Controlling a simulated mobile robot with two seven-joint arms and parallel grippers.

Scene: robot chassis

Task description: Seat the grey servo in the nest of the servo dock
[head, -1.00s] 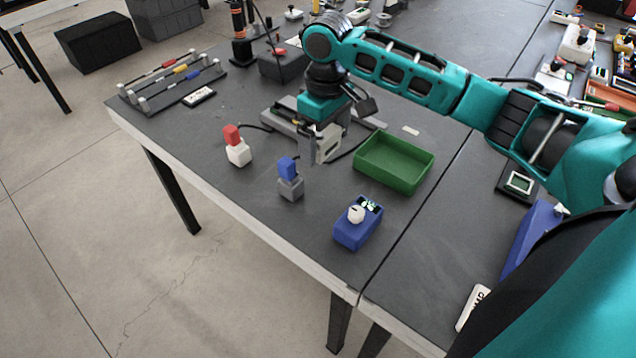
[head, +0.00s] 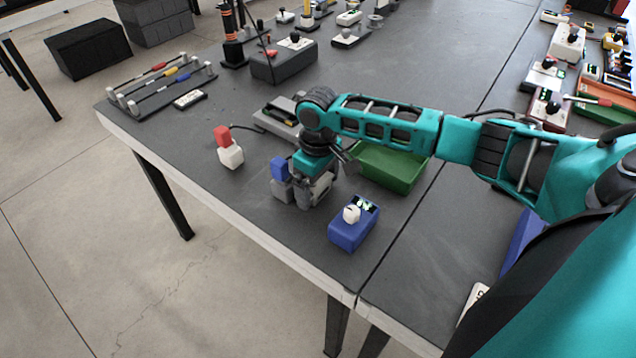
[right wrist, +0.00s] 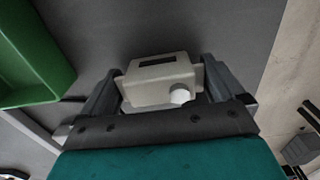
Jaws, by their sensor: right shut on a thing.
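My right gripper (head: 312,198) is shut on a pale grey box-shaped servo (right wrist: 160,82). The right wrist view shows the servo between both fingers, with a dark slot on its top and a round white knob on the near side. In the head view the gripper and wrist mostly hide the servo, and its height above the table is unclear. A grey fixture with a dark recess (head: 279,112), which looks like the servo dock, lies behind and left of the gripper, partly covered by my arm. My left gripper is out of view.
A red-topped white block (head: 230,155) is farther left. A green tray (head: 400,172) and a blue box with a white knob (head: 352,235) are to the right. The table's front-left edge is near.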

